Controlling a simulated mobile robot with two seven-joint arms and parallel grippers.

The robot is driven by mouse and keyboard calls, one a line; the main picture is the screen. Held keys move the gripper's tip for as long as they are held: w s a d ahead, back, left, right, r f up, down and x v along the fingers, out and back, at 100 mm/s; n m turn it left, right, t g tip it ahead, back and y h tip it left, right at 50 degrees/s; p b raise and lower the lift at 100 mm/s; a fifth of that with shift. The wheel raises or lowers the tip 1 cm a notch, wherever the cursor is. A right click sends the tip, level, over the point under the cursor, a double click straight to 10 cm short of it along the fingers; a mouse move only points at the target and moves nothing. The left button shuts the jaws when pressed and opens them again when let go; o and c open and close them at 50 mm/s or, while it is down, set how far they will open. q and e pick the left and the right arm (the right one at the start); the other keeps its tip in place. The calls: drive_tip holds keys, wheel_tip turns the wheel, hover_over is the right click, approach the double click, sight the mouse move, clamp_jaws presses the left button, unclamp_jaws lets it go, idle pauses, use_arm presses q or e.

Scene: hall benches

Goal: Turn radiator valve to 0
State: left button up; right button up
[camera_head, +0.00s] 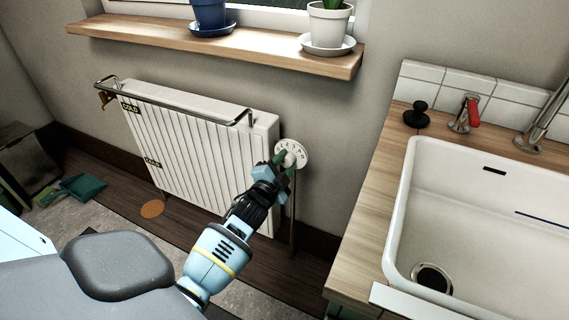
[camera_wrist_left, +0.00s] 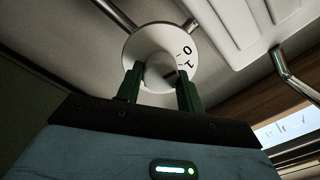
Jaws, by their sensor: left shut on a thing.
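The radiator valve is a white round dial (camera_head: 296,147) with dark numbers and a raised knob in its middle, at the right end of the white radiator (camera_head: 200,150). My left gripper (camera_head: 287,160) is shut on the valve's knob. In the left wrist view the two dark green fingers (camera_wrist_left: 160,90) sit on either side of the knob (camera_wrist_left: 158,74). The dial (camera_wrist_left: 152,42) shows a 0 and a 1 at its right side there. The fingers hide part of the dial. My right gripper is not in view.
A wooden sill (camera_head: 240,45) with potted plants on saucers runs above the radiator. A wooden counter (camera_head: 370,195) with a white sink (camera_head: 400,240) stands at the right. A metal rail (camera_head: 180,98) runs along the radiator. A green dustpan (camera_head: 82,187) lies on the floor at the left.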

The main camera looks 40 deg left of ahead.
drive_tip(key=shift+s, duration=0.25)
use_arm(q)
drive_tip(key=o, duration=1)
drive_tip(key=shift+s, duration=0.15)
drive_tip(key=p+v, duration=0.1)
drive_tip(key=v, duration=0.6)
drive_tip(key=shift+s+d+p, duration=0.1)
drive_tip(key=shift+s+p, duration=0.15)
drive_tip(key=shift+p, duration=0.05)
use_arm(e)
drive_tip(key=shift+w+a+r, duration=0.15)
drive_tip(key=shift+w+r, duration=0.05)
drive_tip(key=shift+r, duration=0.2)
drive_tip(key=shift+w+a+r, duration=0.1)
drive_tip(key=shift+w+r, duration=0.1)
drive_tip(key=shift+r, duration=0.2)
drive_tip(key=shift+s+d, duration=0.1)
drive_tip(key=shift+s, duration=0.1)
